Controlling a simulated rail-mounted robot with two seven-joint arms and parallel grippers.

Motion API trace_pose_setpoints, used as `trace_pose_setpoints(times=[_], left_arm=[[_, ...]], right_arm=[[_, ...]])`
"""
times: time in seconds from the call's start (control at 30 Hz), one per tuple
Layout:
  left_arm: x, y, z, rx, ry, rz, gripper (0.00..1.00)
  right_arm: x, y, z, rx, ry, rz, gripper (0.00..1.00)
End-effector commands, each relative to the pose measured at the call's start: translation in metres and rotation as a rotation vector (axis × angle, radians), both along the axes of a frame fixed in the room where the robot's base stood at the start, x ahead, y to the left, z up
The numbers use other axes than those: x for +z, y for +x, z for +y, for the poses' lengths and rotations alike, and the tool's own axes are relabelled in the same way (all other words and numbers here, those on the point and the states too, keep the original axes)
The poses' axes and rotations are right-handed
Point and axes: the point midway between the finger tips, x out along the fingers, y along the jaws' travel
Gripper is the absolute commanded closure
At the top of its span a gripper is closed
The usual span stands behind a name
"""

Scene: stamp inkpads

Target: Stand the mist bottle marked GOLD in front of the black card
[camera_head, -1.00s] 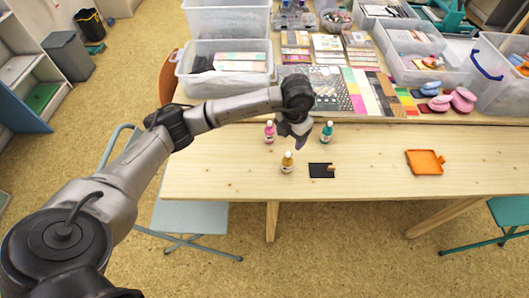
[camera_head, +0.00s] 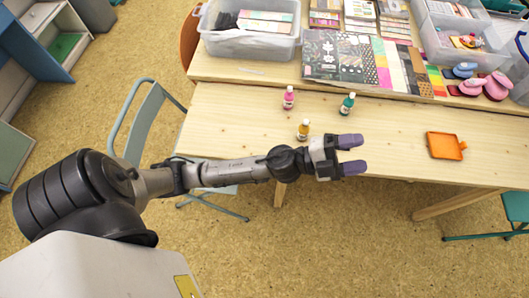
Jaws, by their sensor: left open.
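The gold-yellow bottle (camera_head: 303,130), with a white cap, stands upright near the table's front edge; its label is too small to read. A pink bottle (camera_head: 289,98) and a teal bottle (camera_head: 347,104) stand behind it. My left gripper (camera_head: 353,154) is open and empty, with its purple fingers pointing right over the front edge of the table. It is to the right of and nearer than the yellow bottle, whose lower part is close to my wrist in the picture. The black card cannot be seen now; my gripper covers that area. My right gripper is out of view.
An orange tray (camera_head: 443,146) lies on the table (camera_head: 230,125) to the right. Patterned papers (camera_head: 342,60), clear bins (camera_head: 249,42) and pink punches (camera_head: 497,86) fill the back. The table is clear left of the bottles. A chair (camera_head: 145,120) stands at the front left.

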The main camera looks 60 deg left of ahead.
Motion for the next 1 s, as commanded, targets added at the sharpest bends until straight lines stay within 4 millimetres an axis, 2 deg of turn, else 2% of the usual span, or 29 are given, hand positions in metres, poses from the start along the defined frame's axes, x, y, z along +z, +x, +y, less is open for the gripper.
trace_pose_setpoints(times=[0.03,0.17,0.27,0.4,0.5,0.6,0.73,0.83,1.0], left_arm=[[-0.012,-0.004,0.016,0.102,-0.102,0.102,0.35],[-0.058,-0.02,0.06,0.363,-0.304,0.412,0.35],[-0.106,-0.05,0.085,0.536,-0.408,0.691,0.35],[-0.166,-0.111,0.101,0.707,-0.477,1.083,0.35],[-0.196,-0.157,0.102,0.777,-0.487,1.33,0.35],[-0.213,-0.198,0.098,0.812,-0.478,1.527,0.35],[-0.223,-0.234,0.093,0.827,-0.459,1.697,0.35],[-0.226,-0.249,0.091,0.83,-0.447,1.765,0.35],[-0.227,-0.255,0.09,0.83,-0.439,1.796,0.35]], right_arm=[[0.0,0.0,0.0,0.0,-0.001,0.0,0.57],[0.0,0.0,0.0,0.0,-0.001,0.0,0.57],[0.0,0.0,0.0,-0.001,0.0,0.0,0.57],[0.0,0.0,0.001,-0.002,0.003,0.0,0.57],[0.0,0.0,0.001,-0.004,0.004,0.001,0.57],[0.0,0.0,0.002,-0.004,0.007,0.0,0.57],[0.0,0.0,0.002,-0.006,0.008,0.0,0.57],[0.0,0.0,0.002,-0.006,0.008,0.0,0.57],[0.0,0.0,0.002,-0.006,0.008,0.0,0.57]])
